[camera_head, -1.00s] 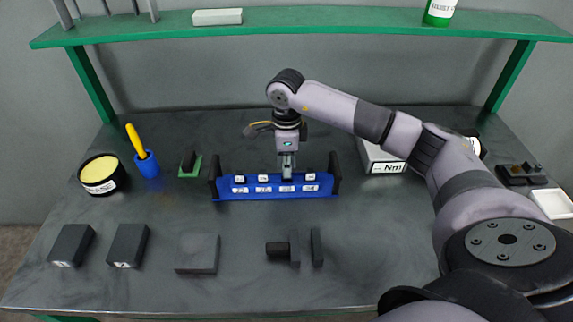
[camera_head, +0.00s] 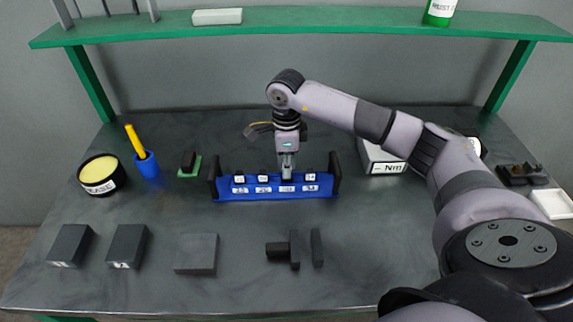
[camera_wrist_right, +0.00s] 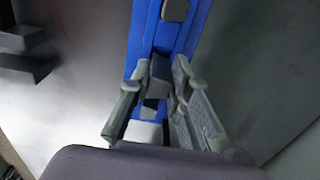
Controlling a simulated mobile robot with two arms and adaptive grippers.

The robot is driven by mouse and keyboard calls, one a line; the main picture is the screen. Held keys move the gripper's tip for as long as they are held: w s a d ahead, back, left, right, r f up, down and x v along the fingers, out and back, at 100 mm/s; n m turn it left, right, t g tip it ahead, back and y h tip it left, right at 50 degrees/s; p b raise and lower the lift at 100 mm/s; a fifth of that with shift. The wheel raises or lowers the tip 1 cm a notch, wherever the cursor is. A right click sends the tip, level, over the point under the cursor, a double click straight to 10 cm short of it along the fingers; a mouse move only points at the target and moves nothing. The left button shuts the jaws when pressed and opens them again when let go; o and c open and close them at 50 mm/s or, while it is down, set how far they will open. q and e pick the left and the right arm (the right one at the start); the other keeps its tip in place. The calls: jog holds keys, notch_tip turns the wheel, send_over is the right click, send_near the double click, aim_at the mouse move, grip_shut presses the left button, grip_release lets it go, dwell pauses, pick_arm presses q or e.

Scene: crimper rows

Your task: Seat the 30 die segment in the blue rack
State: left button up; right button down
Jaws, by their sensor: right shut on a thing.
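The blue rack (camera_head: 250,195) stands mid-table between two dark end posts, with several white number labels along its front face. Die segments with pale tops show in it, one at the left end (camera_head: 239,179) and one at the right (camera_head: 311,177). My right gripper (camera_head: 287,174) points straight down over the third labelled place from the left. It is shut on the die segment (camera_wrist_right: 157,80), a dark piece between the fingertips in the right wrist view. The fingers hide most of it, and how deep it sits in the rack cannot be told. My left gripper is not in view.
A grey box marked Nm (camera_head: 385,163) stands right of the rack. A small green-based block (camera_head: 189,166), a blue cup (camera_head: 148,165) and a round tub (camera_head: 101,175) stand to the left. Dark blocks (camera_head: 196,254) lie along the front. Bare table separates them from the rack.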

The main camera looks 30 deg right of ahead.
jog(key=shift+f+b, duration=1.1)
jog(key=shift+f, duration=0.35)
jog(key=c, duration=1.4)
grip_release()
notch_tip(320, 180, up, 12)
jog(key=shift+r, duration=0.1)
